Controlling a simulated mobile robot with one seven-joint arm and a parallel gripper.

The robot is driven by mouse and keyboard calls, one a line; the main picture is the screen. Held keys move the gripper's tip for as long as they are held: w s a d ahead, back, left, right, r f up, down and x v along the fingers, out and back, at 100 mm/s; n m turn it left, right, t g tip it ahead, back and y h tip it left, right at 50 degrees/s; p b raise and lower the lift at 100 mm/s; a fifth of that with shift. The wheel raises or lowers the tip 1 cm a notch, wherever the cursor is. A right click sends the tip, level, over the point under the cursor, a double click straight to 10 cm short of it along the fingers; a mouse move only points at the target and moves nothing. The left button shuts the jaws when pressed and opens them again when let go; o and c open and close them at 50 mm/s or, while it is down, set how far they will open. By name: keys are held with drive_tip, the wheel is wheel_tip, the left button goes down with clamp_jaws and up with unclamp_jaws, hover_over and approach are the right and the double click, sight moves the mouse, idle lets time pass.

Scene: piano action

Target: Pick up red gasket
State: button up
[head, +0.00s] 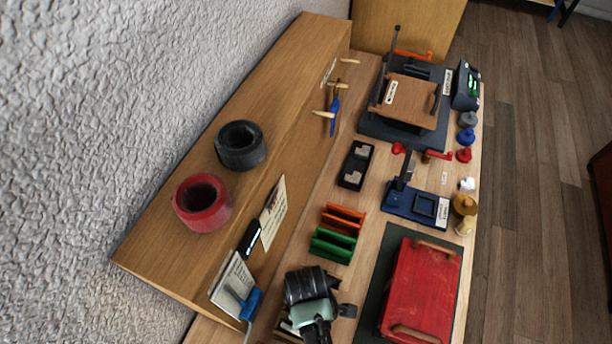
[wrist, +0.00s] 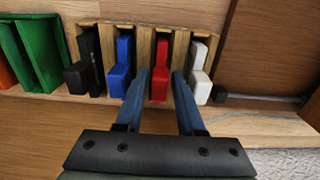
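The red gasket (wrist: 161,58) stands upright in a slot of a wooden rack (wrist: 183,50) in the wrist view. A blue piece (wrist: 120,70) stands to its left, a black piece (wrist: 84,70) further left, and a white piece (wrist: 199,78) to its right. My gripper (wrist: 160,80) is open, with one blue finger on each side of the red gasket's lower front part. Whether the fingers touch it cannot be told. In the head view my arm's end hides most of the rack at the bottom.
A green holder (wrist: 38,50) stands left of the rack; it also shows in the head view (head: 333,244) beside an orange one (head: 343,218). A red case (head: 422,290) lies right of my arm. A wooden shelf (head: 145,255) with two tape rolls runs along the wall.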

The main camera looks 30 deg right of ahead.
clamp_jaws()
